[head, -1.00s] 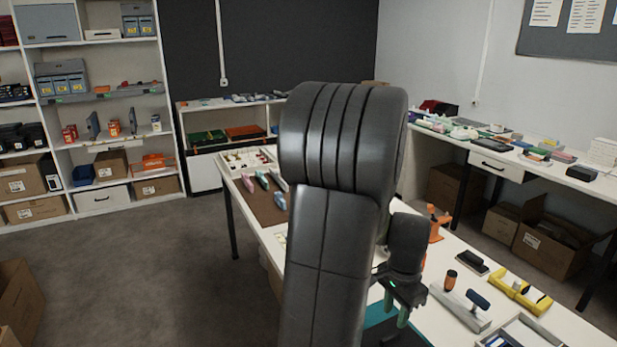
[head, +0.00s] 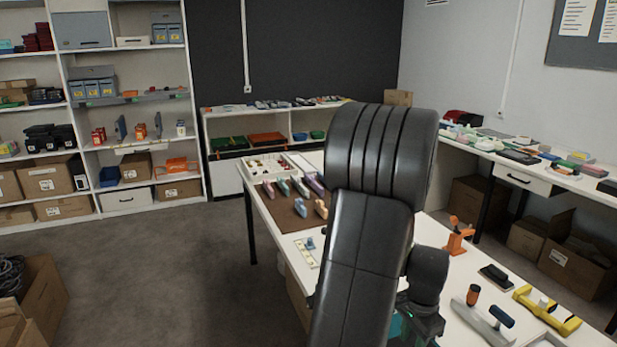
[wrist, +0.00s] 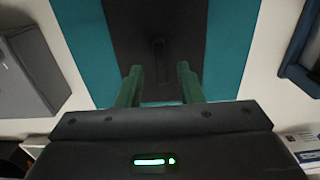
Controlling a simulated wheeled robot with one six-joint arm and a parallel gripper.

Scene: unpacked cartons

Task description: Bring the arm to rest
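My arm (head: 370,235) stands upright in the middle of the head view, its black links hiding part of the white table (head: 275,228). My gripper (wrist: 160,85) shows in the wrist view with its two green fingers apart and nothing between the tips. It points down over a teal and black mat (wrist: 228,45). A dark slender shape on the black strip shows beyond the fingertips; I cannot tell what it is. In the head view the gripper's body is low behind the arm, and its fingertips are hidden.
Beside the arm on the table are an orange tool (head: 458,238), a dark block (head: 496,277) and a yellow tool (head: 546,308). A brown mat (head: 290,212) with several tools lies at the far end. Open grey floor (head: 150,270) is at left; a carton (head: 42,295) stands there.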

